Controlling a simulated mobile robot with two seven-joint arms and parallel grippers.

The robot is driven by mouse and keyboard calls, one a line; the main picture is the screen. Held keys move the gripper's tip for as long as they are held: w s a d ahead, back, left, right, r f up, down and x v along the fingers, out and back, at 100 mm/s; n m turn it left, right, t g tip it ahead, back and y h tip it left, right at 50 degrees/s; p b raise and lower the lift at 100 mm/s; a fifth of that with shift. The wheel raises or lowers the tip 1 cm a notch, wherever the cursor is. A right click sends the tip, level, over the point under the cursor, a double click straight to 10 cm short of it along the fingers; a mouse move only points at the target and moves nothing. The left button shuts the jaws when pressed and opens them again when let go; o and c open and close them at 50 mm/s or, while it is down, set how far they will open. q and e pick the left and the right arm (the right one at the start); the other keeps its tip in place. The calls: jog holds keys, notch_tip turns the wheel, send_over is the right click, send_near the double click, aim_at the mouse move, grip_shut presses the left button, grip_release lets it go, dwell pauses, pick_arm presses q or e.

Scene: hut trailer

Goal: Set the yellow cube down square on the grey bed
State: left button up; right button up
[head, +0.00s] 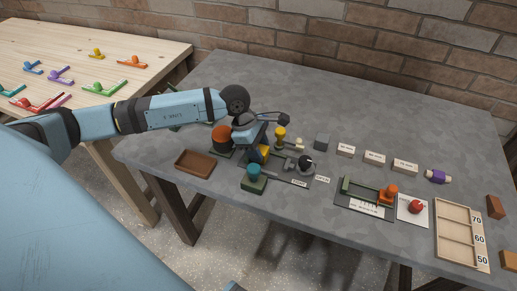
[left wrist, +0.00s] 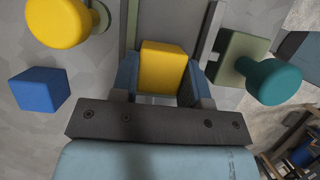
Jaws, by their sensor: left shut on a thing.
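My left gripper (head: 262,154) is shut on the yellow cube (head: 264,151), over the fixture on the grey table. In the left wrist view, the yellow cube (left wrist: 163,68) sits between the two jaws (left wrist: 160,82). A teal knob on a green base (left wrist: 274,82) stands to the right, a yellow knob (left wrist: 58,22) to the upper left. My right gripper is not in view.
A blue cube (left wrist: 40,90) lies left of the jaws in the wrist view. Near the fixture are a brown tray (head: 195,163), a grey cube (head: 322,142) and a black-knobbed part (head: 304,162). A compartmented wooden tray (head: 461,235) stands at the right. The table's back is mostly clear.

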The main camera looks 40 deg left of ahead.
pick_arm(q)
jog(key=shift+f, duration=0.15)
jog(key=shift+f, duration=0.1)
jog(key=o, duration=0.6)
jog(key=shift+a+r, duration=0.1)
jog(key=shift+r, duration=0.25)
jog(key=v, duration=1.1)
jog(key=shift+a+r, duration=0.1)
jog(key=shift+r, duration=0.15)
